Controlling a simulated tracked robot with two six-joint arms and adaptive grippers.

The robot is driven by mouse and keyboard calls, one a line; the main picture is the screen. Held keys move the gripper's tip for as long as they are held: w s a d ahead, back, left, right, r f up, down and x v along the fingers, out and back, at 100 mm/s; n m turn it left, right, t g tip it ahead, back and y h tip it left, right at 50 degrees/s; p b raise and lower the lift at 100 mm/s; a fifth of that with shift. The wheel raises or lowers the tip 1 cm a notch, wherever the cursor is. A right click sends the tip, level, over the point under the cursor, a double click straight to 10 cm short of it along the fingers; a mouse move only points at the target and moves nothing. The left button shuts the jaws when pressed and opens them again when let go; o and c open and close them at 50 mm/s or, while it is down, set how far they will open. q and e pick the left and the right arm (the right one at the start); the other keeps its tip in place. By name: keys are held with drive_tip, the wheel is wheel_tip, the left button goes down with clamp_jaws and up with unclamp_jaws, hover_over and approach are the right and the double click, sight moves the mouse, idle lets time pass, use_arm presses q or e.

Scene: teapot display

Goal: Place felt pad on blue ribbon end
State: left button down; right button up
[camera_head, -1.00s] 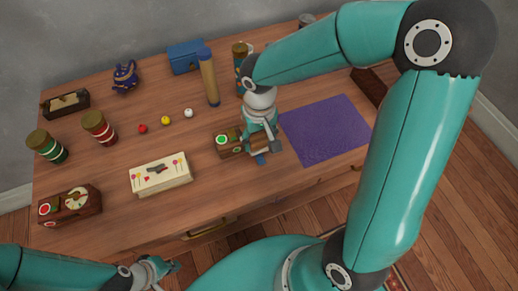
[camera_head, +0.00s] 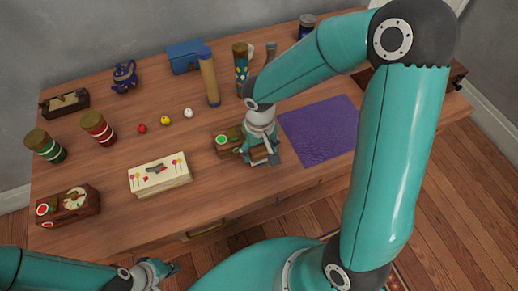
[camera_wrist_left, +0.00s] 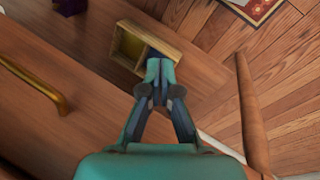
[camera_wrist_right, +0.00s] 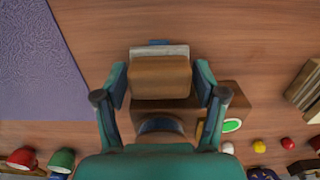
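My right gripper (camera_wrist_right: 160,75) is low over the table, one finger on each side of a small brown block (camera_wrist_right: 160,78); it seems shut on it, though contact is hard to see. A pale grey layer (camera_wrist_right: 176,51), possibly the felt pad, shows along the block's far edge. A small blue piece (camera_wrist_right: 158,42), apparently the ribbon end, sticks out just beyond it. A wooden box with a green button (camera_wrist_right: 232,125) is close beside the block. In the head view my right gripper (camera_head: 260,155) hides most of this. My left gripper (camera_wrist_left: 160,70) is shut and empty, off the table's front edge.
A purple cloth (camera_head: 318,132) lies right of the right gripper. A cream box (camera_head: 160,174) and a dial box (camera_head: 70,206) stand to the left. A small open drawer (camera_wrist_left: 128,43) is near my left gripper.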

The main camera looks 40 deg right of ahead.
sight(259, 149)
drive_tip(key=shift+o, duration=0.6)
drive_tip(key=shift+r, duration=0.15)
drive_tip(key=shift+r, duration=0.25)
wheel_tip(259, 149, up, 12)
drive_tip(key=p, duration=0.1)
drive_tip(key=shift+f, duration=0.25)
